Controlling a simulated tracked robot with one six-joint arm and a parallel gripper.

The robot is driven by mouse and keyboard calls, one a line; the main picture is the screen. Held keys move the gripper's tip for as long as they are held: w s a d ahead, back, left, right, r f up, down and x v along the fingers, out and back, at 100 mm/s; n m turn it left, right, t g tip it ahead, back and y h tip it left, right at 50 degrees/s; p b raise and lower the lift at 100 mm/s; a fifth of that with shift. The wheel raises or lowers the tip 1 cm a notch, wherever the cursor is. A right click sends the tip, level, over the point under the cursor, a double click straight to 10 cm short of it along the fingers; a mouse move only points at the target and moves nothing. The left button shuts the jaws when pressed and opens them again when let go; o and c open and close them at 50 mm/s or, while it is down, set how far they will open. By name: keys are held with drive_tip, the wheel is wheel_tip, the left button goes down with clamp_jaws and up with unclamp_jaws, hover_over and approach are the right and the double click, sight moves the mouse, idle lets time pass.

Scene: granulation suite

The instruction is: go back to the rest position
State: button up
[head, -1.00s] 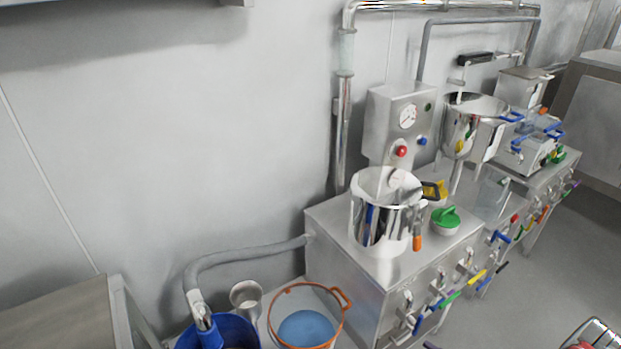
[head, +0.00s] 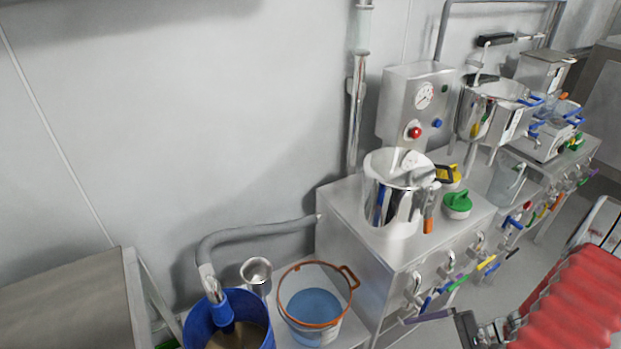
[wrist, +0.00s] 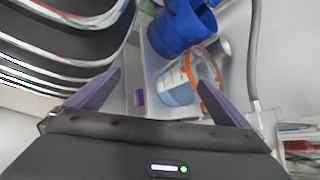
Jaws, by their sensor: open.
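My gripper (wrist: 160,78) shows in the wrist view as two purple fingers spread wide apart, with nothing held between them. In the head view, one purple finger of the gripper (head: 430,315) shows beside the front of the steel bench, at the lower right. My red-sleeved arm comes in from the lower right corner. The far finger is hidden in the head view. Beyond the fingers, the wrist view shows a blue bucket (wrist: 181,27) and a clear bucket with an orange rim (wrist: 178,92).
In the head view, the blue bucket (head: 197,326) and the orange-rimmed bucket (head: 335,333) stand left of the steel bench (head: 343,240). A steel pot (head: 378,205) and a green-topped container (head: 457,205) stand on the bench. Coloured handles line its front. Open floor lies at right.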

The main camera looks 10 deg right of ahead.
drive_tip(key=w+a+r+n+g+h, duration=0.15)
drive_tip(key=a+r+n+h, duration=0.3)
drive_tip(key=r, duration=0.65)
drive_tip(key=a+r+n+g+h, duration=0.3)
drive_tip(key=r+h, duration=0.2)
drive_tip(key=r, duration=0.5)
drive_tip(key=s+a+r+n+t+h, duration=0.1)
drive_tip(key=a+r+n+t, duration=0.5)
drive_tip(key=a+r, duration=0.7)
drive_tip(key=shift+s+a+r, duration=0.2)
drive_tip(key=shift+a+r, duration=0.05)
drive_tip(key=shift+r, duration=1.25)
drive_tip(key=shift+n+t+h, duration=0.25)
